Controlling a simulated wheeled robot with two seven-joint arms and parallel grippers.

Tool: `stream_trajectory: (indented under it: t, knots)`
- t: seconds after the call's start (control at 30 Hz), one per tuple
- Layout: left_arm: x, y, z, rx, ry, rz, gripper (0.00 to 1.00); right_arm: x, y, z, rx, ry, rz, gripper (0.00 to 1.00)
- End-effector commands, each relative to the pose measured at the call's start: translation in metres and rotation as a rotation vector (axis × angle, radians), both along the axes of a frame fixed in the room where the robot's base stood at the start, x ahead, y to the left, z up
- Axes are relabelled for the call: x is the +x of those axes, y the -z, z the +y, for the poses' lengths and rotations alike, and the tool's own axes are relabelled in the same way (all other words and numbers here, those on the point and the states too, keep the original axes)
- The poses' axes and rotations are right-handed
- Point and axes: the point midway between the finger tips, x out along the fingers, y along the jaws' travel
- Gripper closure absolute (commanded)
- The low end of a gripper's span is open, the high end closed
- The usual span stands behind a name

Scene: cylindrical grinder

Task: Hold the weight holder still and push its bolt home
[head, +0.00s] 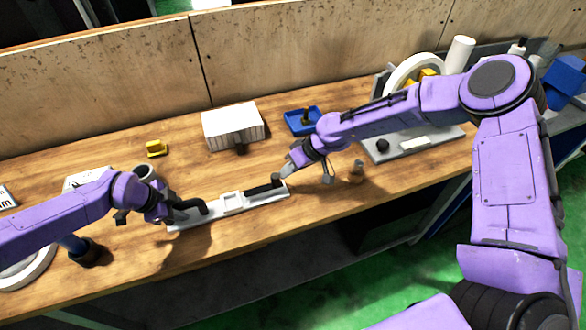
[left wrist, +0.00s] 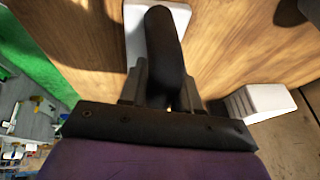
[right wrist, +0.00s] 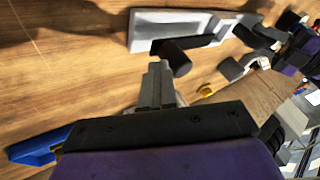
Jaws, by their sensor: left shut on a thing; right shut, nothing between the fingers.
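The weight holder (head: 232,203) is a long pale grey bar lying on the wooden bench, with a raised block near its middle. At its left end a curved black handle (left wrist: 163,40) stands between the fingers of my left gripper (left wrist: 161,88), which is shut on it. At its right end lies the dark bolt (head: 264,188) with a round black knob, seen end-on as a dark cylinder in the right wrist view (right wrist: 172,57). My right gripper (right wrist: 157,72) is shut and empty, its fingertips close beside the knob. I cannot tell whether they touch.
Behind the holder are a white box (head: 232,127), a blue tray (head: 297,123) and a yellow part (head: 156,149). A small metal piece (head: 358,167) stands right of my right gripper. A grey tray (head: 384,152) with a wheel stands further right. The bench's front edge runs just before the holder.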

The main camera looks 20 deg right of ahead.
Motion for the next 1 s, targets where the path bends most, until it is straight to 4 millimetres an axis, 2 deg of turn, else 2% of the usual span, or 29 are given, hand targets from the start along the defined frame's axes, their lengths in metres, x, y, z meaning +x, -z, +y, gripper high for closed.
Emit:
stream_trajectory:
  t: [0.1, 0.2, 0.57, 0.73, 0.87, 1.0]
  knots:
    - [-0.001, 0.002, 0.000, 0.002, 0.002, 0.003, 1.00, -0.002, 0.000, 0.024, 0.001, -0.009, 0.002, 1.00]
    - [-0.001, 0.002, -0.001, 0.002, 0.003, 0.003, 1.00, -0.002, 0.001, 0.035, 0.001, -0.005, 0.003, 1.00]
    - [-0.001, 0.002, -0.001, 0.001, 0.003, 0.003, 1.00, -0.002, 0.000, 0.039, 0.003, -0.005, 0.003, 1.00]
    - [-0.001, 0.001, -0.002, 0.001, 0.003, 0.003, 1.00, 0.002, 0.000, 0.025, 0.004, -0.001, 0.001, 1.00]
    - [-0.001, 0.002, -0.002, 0.001, 0.003, 0.003, 1.00, 0.009, 0.000, -0.004, 0.004, 0.003, 0.000, 1.00]
    - [-0.001, 0.002, -0.002, 0.001, 0.003, 0.003, 1.00, 0.001, -0.031, -0.023, 0.003, 0.000, -0.005, 1.00]
